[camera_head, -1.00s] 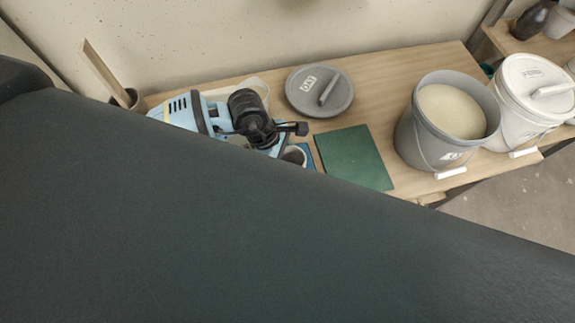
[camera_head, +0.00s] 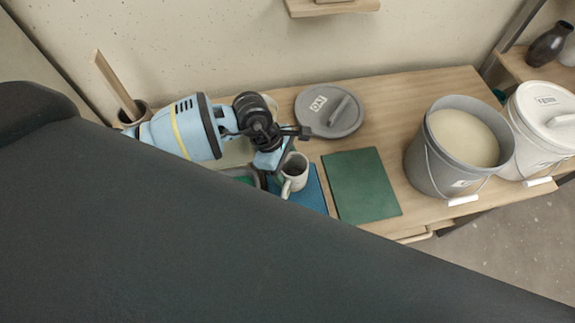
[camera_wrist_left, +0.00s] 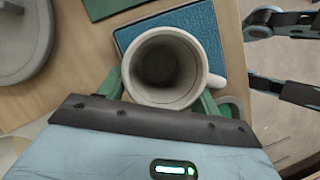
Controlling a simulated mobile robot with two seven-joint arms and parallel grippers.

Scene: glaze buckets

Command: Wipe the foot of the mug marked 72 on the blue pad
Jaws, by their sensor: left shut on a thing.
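A pale grey mug (camera_head: 297,170) with a handle is in my left gripper (camera_head: 279,166). Its open mouth faces the camera in the left wrist view (camera_wrist_left: 166,66), with the handle to the right. No number on it can be read. The green fingers of my left gripper (camera_wrist_left: 163,88) are shut on the mug from both sides. The blue pad (camera_head: 314,191) lies on the table right under or behind the mug; it also shows in the left wrist view (camera_wrist_left: 205,22). Whether the foot touches the pad is hidden.
A green board (camera_head: 362,185) lies right of the pad. A grey lid (camera_head: 330,118) lies behind. A grey bucket (camera_head: 425,165) of pale glaze and a white lidded bucket (camera_head: 530,150) stand at the right. A jar with a wooden stick (camera_head: 118,88) is at the left.

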